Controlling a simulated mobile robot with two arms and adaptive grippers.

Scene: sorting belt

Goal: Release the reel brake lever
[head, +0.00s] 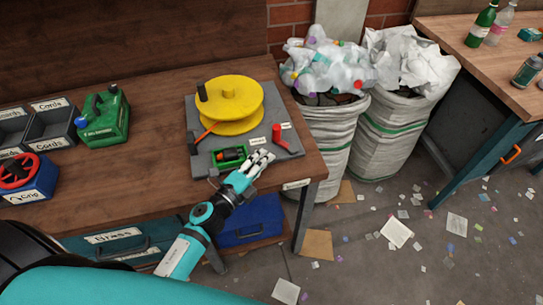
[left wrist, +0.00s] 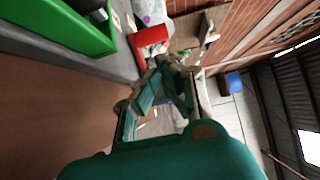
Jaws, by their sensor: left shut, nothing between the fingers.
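A yellow reel (head: 232,92) stands on a grey base plate (head: 197,112) on the wooden bench. A red lever (head: 280,137) stands at the plate's right side, near small labels too small to read. An orange bar (head: 207,132) slants out from under the reel. My left gripper (head: 264,158) is shut and empty at the plate's front right, just below the red lever and apart from it as far as I can tell. In the left wrist view the gripper (left wrist: 166,70) points at a red part (left wrist: 150,37), likely the lever's base. My right gripper is out of view.
A green part (head: 230,154) sits at the plate's front, left of the gripper. Full white sacks (head: 387,139) stand beyond the bench's right edge.

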